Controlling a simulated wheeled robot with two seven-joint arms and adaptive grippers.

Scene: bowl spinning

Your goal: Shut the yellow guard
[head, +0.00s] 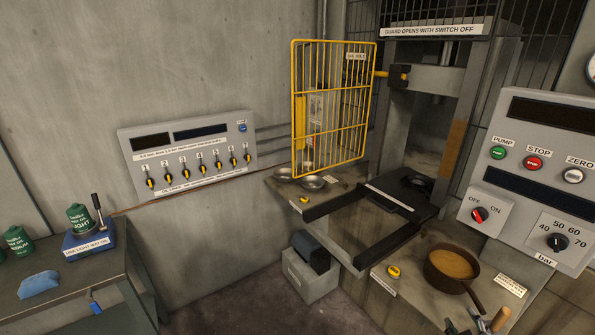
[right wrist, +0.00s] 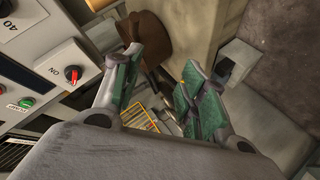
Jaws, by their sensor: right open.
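The yellow guard (head: 333,112) is a barred panel standing swung out to the left of the press (head: 472,95), leaving the press front uncovered. A short yellow bar (head: 382,74) joins its right edge to a dark block on the press post. A yellow plate is on its left edge. Part of the yellow guard also shows in the right wrist view (right wrist: 140,117). My right gripper (right wrist: 163,76) is open with nothing between its green-padded fingers. In the head view it shows only in part at the bottom edge (head: 477,321), apart from the guard. My left gripper is out of view.
The control panel (head: 541,130) at right has a red OFF/ON switch (head: 479,214). A brown pan (head: 451,268) sits on the front ledge. Dark rails (head: 345,206) jut out below the guard. A side bench (head: 60,300) stands at left.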

